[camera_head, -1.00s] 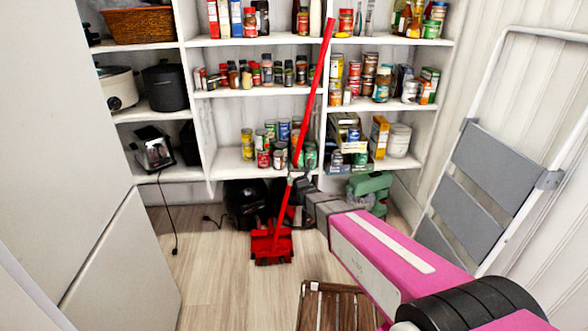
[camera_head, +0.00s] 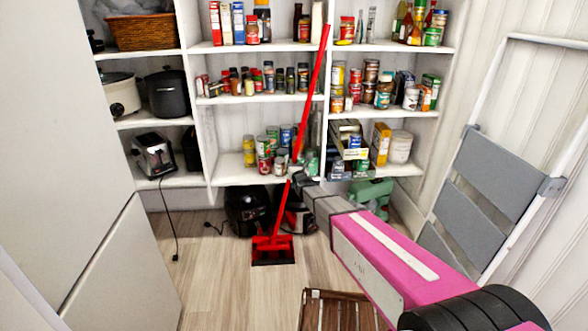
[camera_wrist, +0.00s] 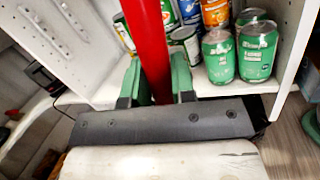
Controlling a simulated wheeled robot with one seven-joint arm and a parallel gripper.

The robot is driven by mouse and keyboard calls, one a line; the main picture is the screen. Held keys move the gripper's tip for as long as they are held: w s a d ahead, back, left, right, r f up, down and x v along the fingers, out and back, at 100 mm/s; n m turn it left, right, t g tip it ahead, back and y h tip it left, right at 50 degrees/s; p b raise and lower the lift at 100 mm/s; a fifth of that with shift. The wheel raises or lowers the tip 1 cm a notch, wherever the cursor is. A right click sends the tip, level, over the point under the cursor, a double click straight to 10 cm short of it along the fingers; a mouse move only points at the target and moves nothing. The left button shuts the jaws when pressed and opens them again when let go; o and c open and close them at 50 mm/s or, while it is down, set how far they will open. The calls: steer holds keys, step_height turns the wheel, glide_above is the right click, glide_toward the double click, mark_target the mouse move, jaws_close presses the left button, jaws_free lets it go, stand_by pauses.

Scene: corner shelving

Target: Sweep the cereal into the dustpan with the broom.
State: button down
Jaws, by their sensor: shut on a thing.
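A red broom (camera_head: 312,95) leans at a slant, with its long handle reaching up past the shelves. Its red head (camera_head: 272,243) with a dark lower edge is at the floor; I cannot tell whether it touches. My gripper (camera_head: 294,180) is shut around the lower part of the handle. In the wrist view the green fingers of my gripper (camera_wrist: 158,92) sit on both sides of the red broom handle (camera_wrist: 148,40). I cannot make out any cereal or a separate dustpan in either view.
White corner shelving (camera_head: 260,98) with cans and jars stands close behind the broom. Black appliances (camera_head: 246,207) sit on the floor under it. A wooden slatted item (camera_head: 335,308) is in front, and a folding stepladder (camera_head: 483,195) stands right. Open wooden floor (camera_head: 210,285) lies left.

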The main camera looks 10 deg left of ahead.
steer(key=shift+w+a, duration=0.2)
steer(key=shift+w, duration=0.65)
steer(key=shift+w+a, duration=0.15)
steer(key=shift+w, duration=0.65)
steer(key=s+d+r, duration=0.1)
steer(key=s+r, duration=0.6)
steer(key=shift+s+d+r, duration=0.2)
steer(key=shift+d, duration=0.15)
